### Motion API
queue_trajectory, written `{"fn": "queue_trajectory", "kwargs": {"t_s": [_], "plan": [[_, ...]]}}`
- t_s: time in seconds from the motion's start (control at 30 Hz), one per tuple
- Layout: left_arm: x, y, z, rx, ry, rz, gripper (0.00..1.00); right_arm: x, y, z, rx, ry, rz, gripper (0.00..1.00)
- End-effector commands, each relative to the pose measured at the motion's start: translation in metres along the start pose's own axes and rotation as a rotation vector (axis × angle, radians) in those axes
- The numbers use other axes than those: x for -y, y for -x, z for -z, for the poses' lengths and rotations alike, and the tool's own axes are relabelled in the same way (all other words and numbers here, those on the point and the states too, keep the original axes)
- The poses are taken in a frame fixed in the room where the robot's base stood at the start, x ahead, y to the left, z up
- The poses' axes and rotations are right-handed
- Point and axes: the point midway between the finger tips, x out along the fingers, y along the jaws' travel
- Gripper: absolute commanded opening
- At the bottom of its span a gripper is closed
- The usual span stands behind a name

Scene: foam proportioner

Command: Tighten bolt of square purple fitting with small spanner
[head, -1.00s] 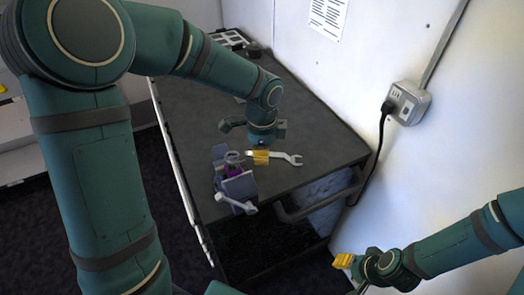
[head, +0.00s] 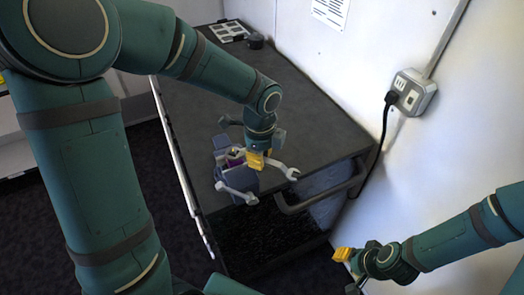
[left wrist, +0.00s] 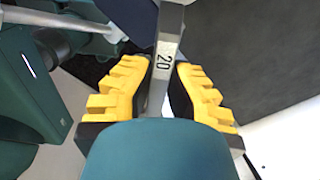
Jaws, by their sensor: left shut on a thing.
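My left gripper (head: 255,160) is shut on a grey metal spanner (head: 288,171), over the near end of the dark worktop. In the left wrist view the yellow-padded fingers (left wrist: 158,92) close on the spanner's shank (left wrist: 168,50), marked 20. The spanner's open jaw points right, and its other end reaches left towards the blue-grey vise (head: 242,180). A little of the purple fitting (head: 233,160) shows at the vise, beside and partly behind the gripper. Its bolt cannot be made out, nor whether the spanner touches it. My right gripper (head: 343,254) is at the lower right, away from the worktop; its jaw opening is unclear.
The dark worktop (head: 300,110) is mostly clear behind the vise. A white tray (head: 228,31) and a small dark object (head: 255,41) sit at its far end. A rail handle (head: 310,203) juts from the near side. A wall socket (head: 413,91) with a plugged cable is at right.

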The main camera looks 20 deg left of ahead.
Motion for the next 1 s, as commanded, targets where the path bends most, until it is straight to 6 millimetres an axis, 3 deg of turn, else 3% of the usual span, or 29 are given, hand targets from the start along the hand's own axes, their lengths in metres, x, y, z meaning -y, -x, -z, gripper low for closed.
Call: {"fn": "queue_trajectory", "kwargs": {"t_s": [0.27, 1.0], "plan": [[-0.015, 0.001, 0.000, -0.002, -0.187, 0.001, 0.00, 0.002, 0.006, 0.001, 0.000, 0.000, 0.001, 0.41], [-0.048, 0.002, -0.014, -0.003, -0.633, -0.002, 0.00, 0.016, 0.045, 0.006, 0.002, 0.002, 0.007, 0.41]]}}
